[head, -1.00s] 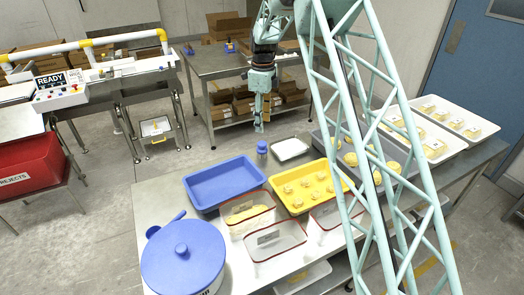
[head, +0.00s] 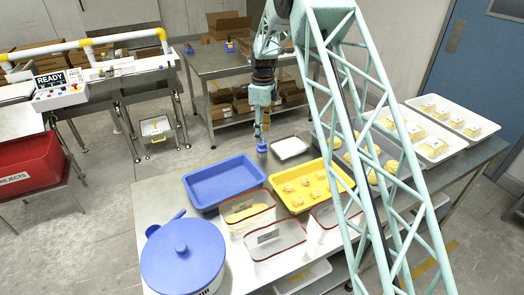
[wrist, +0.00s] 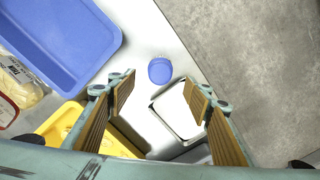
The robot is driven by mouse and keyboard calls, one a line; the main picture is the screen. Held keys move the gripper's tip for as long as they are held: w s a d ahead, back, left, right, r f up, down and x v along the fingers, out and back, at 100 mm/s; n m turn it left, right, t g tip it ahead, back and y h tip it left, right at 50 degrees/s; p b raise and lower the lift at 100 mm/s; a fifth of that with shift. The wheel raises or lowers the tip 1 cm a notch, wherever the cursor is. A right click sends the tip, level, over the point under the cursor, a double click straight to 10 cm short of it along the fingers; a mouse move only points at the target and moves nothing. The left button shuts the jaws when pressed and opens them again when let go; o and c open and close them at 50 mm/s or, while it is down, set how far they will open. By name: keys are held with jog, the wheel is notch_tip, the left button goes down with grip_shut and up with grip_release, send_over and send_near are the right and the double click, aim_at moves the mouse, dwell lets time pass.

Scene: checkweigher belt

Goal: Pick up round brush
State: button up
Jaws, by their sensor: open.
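The round brush (head: 262,149) stands on the steel table near its back edge, between the blue tray and a small white tray. Its round blue top (wrist: 160,71) shows from above in the wrist view. My gripper (head: 262,138) hangs pointing down over the brush in the head view, its tips overlapping the top in the picture. In the wrist view my gripper (wrist: 161,88) is open and empty, with the brush top just beyond the gap between the fingers. The exact height gap cannot be told.
The blue tray (head: 193,193) lies left of the brush. The white tray (head: 290,147) is close on its right. The yellow tray (head: 298,204) with several pieces is in front. Clear tubs and a blue-lidded bucket (head: 183,254) stand nearer. Behind the table is floor.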

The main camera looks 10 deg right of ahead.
aim_at(262, 145)
jog(key=shift+f, duration=1.2)
jog(key=shift+f, duration=0.15)
jog(key=shift+a+f+b, duration=0.1)
jog(key=shift+f+b, duration=0.2)
jog(key=shift+f, duration=2.15)
jog(key=c, duration=1)
